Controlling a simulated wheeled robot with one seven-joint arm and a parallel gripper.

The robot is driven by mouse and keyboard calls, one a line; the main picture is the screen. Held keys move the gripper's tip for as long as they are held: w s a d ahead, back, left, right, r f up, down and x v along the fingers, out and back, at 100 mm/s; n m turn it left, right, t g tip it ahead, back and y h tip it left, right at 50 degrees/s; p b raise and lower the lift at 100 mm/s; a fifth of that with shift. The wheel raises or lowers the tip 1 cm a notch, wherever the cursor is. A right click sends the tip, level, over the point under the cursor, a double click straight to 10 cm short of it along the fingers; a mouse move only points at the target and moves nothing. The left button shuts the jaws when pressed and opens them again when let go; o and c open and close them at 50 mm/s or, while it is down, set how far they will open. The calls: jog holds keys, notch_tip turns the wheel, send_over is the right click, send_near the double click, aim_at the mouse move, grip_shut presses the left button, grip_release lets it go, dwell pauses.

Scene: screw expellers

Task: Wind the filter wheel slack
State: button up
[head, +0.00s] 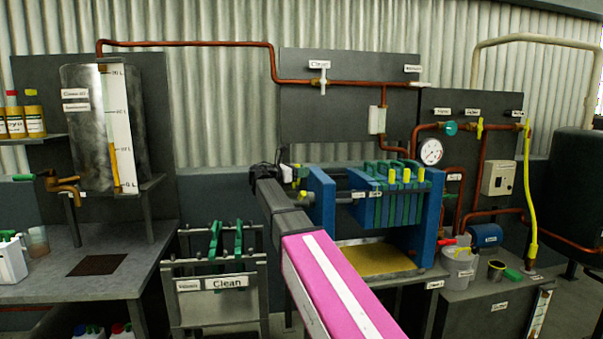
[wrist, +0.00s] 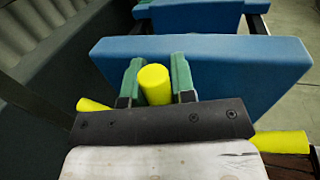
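The filter wheel (head: 286,174) shows as yellow spokes at the left end of the blue filter press (head: 322,204), partly hidden by my arm and gripper. In the wrist view one yellow spoke (wrist: 154,85) stands between the two green-padded fingers of my gripper (wrist: 156,82), with no clear gap on either side. Other yellow spokes stick out at the lower left (wrist: 91,104) and lower right (wrist: 280,142). My gripper looks shut on the spoke. The wheel's hub is hidden behind the dark gripper body. In the head view my gripper (head: 272,170) is at the wheel.
The press's blue end plate (wrist: 210,65) stands just beyond my fingers. Green and blue plates (head: 397,205) hang to the right above a yellow tray (head: 375,259). Copper pipes (head: 200,43) run along the wall.

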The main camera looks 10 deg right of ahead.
grip_shut()
jog(key=shift+w, duration=0.1)
jog(key=shift+w+n, duration=0.9)
jog(key=shift+w, duration=0.1)
jog(key=w+f+n+g+y, duration=0.2)
jog(key=w+f+n, duration=0.5)
jog(key=w+n, duration=0.1)
jog(key=shift+w+n+g, duration=0.2)
jog(key=shift+n+g, duration=0.2)
jog(key=shift+n, duration=0.1)
